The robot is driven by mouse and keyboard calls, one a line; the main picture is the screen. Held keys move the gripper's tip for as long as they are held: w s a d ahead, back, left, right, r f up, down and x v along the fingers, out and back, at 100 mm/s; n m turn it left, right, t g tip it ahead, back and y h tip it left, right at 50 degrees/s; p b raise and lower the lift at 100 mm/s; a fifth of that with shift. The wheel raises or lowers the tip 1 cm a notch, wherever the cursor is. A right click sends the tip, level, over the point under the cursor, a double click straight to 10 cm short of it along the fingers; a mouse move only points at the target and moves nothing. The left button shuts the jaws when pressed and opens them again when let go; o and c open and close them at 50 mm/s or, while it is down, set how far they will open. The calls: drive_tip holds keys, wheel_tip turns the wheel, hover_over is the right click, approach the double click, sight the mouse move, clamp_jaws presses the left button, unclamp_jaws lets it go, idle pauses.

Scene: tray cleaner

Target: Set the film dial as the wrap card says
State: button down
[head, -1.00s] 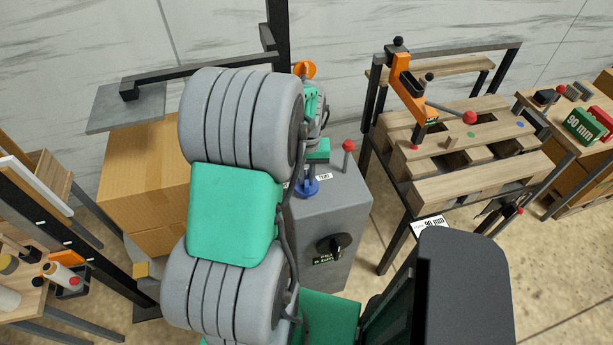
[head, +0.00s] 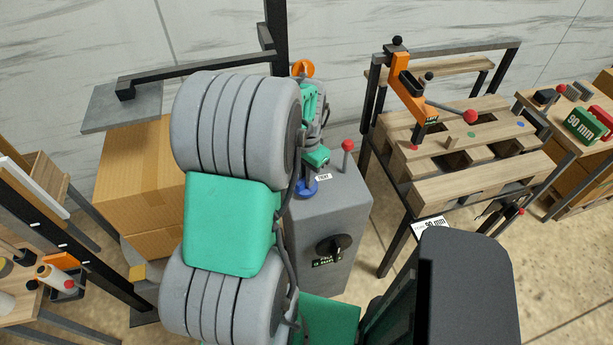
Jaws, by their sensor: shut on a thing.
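A grey machine box (head: 345,210) stands in the middle of the head view. A blue dial (head: 305,189) sits on its top, beside a small white label (head: 323,177) that seems to read TIGHT. My gripper (head: 308,174), partly hidden by my arm, reaches down to the blue dial and appears shut on it. A black knob (head: 335,246) is on the box front, over a dark label (head: 327,263) too small to read surely. A red-knobbed lever (head: 347,146) stands on the box top. I cannot pick out a wrap card.
A brown carton (head: 135,190) stands at left under a grey plate (head: 120,108). Floor shows between box and table.

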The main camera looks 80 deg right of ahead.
idle(0.4)
drive_tip(key=c, duration=1.4)
unclamp_jaws()
drive_tip(key=shift+c, duration=0.2)
wheel_tip(320, 180, up, 8)
drive_tip(key=shift+f+b, duration=0.1)
drive_tip(key=shift+b, duration=0.5)
